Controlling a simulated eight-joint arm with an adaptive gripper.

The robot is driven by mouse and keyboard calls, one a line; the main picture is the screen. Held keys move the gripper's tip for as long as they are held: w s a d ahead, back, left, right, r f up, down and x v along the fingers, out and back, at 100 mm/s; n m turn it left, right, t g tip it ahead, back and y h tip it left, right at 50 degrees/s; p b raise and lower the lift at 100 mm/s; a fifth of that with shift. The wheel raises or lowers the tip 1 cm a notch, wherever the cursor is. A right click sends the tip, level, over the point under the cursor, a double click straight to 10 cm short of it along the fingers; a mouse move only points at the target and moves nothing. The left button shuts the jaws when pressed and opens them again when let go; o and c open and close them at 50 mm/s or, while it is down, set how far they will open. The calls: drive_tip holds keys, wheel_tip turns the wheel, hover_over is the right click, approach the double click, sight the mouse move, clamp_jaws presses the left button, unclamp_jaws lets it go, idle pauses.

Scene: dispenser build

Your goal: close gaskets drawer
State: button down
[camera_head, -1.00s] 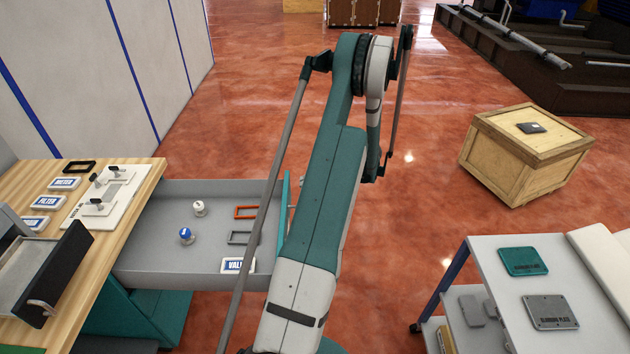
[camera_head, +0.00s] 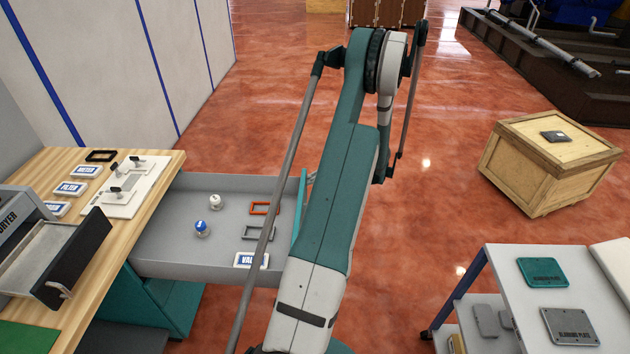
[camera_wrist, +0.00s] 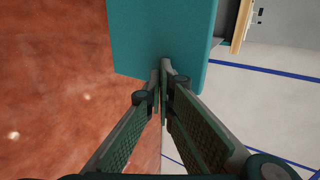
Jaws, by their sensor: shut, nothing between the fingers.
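The grey drawer (camera_head: 165,240) stands pulled out from the wooden-topped bench, its teal front (camera_head: 301,205) facing right. An orange-red rectangular gasket (camera_head: 264,208) and a grey one (camera_head: 259,233) lie inside. In the wrist view the teal front (camera_wrist: 160,35) fills the upper middle. My gripper (camera_wrist: 160,78) is shut and empty, its fingertips overlapping the lower part of that panel; I cannot tell whether they touch it. In the head view my arm hides the gripper and part of the drawer front.
A white knob (camera_head: 215,202), a blue-topped knob (camera_head: 201,229) and a label block (camera_head: 251,260) are also in the drawer. The bench top (camera_head: 130,228) holds labels and a dryer tray (camera_head: 50,255). A cart (camera_head: 500,270) stands right; a wooden crate (camera_head: 540,175) stands behind it.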

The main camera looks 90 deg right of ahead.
sight(195, 174)
drive_tip(key=w+b, duration=0.2)
drive_tip(key=w, duration=5.1)
drive_tip(key=shift+w, duration=0.2)
drive_tip(key=shift+s, duration=0.15)
drive_tip(key=shift+s, duration=0.6)
drive_tip(key=f+p+v, duration=0.1)
drive_tip(key=p+v, duration=0.1)
drive_tip(key=v, duration=1)
drive_tip(key=shift+s, duration=0.45)
drive_tip(key=shift+w+r, duration=0.1)
